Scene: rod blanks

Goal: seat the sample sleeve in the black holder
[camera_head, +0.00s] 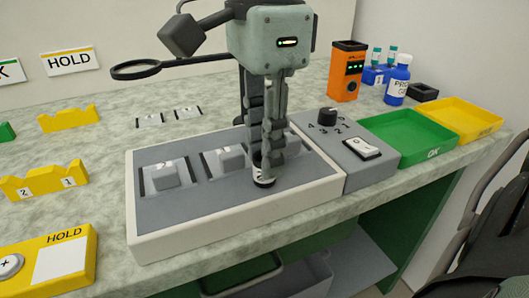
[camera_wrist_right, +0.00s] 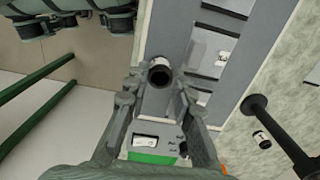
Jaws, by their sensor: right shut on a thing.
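My right gripper (camera_head: 268,165) points straight down over the grey fixture (camera_head: 232,222) in the head view. It is shut on a small, upright white sleeve with black bands (camera_head: 263,181), low over the right part of the fixture. In the right wrist view the sleeve (camera_wrist_right: 160,72) sits between the fingertips (camera_wrist_right: 160,88), its dark round end showing. I cannot tell whether its lower end touches the fixture. A small black open block (camera_head: 424,91), possibly the black holder, stands at the back right, clear of the gripper. My left gripper is not in view.
A control box (camera_head: 352,155) with knob and switch adjoins the fixture's right side. Green (camera_head: 402,158) and yellow (camera_head: 488,142) trays lie beyond it. A magnifier (camera_head: 135,69) overhangs the back.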

